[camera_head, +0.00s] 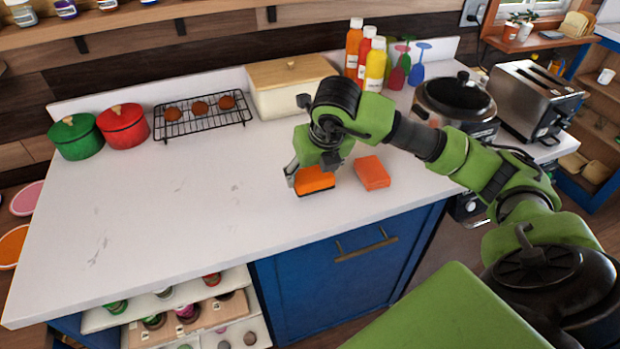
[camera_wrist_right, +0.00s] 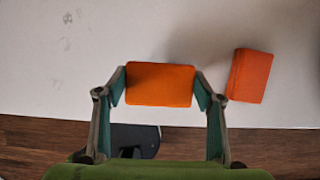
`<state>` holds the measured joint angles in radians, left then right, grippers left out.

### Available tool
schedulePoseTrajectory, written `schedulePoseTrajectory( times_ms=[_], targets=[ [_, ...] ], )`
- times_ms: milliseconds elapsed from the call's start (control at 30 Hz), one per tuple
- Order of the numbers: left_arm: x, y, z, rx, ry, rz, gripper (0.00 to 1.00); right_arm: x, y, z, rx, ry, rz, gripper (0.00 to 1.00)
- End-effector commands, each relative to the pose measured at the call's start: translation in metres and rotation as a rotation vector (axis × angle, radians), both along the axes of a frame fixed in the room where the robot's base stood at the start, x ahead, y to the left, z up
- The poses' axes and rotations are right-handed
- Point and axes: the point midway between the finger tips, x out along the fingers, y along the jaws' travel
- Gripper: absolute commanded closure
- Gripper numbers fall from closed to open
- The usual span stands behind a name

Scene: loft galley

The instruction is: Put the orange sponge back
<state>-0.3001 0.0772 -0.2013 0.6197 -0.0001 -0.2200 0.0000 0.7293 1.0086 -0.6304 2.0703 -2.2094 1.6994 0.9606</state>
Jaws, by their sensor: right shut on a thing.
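My right gripper (camera_head: 306,177) is shut on an orange sponge (camera_head: 316,181) near the front edge of the white counter. In the right wrist view the orange sponge (camera_wrist_right: 160,84) sits between the two fingers (camera_wrist_right: 160,88), one at each end. It is at or just above the counter top; I cannot tell whether it touches. A redder orange block (camera_head: 371,173) lies on the counter just to the right of it, apart from the gripper; it also shows in the right wrist view (camera_wrist_right: 249,76). My left gripper is not in view.
The white counter (camera_head: 190,220) is clear to the left. Behind stand a green pot (camera_head: 75,138), a red pot (camera_head: 123,127), a rack with brown rolls (camera_head: 201,117), a bread box (camera_head: 292,95) and bottles (camera_head: 364,60). A cooker (camera_head: 455,100) and toaster (camera_head: 535,100) stand right.

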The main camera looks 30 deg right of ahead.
Motion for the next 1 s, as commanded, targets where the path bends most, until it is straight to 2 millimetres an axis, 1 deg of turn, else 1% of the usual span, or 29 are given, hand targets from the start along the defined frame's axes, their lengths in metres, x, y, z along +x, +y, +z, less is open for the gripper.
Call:
schedulePoseTrajectory(
  times_ms=[167, 200, 300, 400, 500, 767, 800, 867, 1000],
  targets=[
    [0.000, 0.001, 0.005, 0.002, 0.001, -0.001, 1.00, 0.009, -0.001, -0.011, 0.002, 0.002, -0.001, 0.55],
    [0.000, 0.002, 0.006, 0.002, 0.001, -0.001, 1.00, 0.012, -0.002, -0.015, 0.002, 0.004, -0.001, 0.55],
    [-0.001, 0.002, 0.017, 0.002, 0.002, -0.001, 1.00, 0.011, -0.002, -0.029, 0.001, 0.005, 0.001, 0.55],
    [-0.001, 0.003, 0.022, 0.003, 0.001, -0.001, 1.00, 0.012, -0.002, -0.041, 0.001, 0.003, 0.000, 0.55],
    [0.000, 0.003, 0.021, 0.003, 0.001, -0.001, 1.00, 0.012, -0.002, -0.045, 0.001, -0.001, -0.001, 0.55],
    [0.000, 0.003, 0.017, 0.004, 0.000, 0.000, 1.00, 0.013, -0.002, -0.048, 0.001, -0.001, -0.001, 0.55],
    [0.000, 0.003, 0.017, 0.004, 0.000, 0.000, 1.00, 0.013, -0.002, -0.048, 0.001, -0.001, -0.001, 0.36],
    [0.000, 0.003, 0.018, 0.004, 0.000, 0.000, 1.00, 0.012, -0.002, -0.047, 0.001, -0.001, -0.001, 0.22],
    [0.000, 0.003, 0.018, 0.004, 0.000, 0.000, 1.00, 0.012, -0.002, -0.047, 0.001, -0.001, -0.001, 0.22]
  ],
)
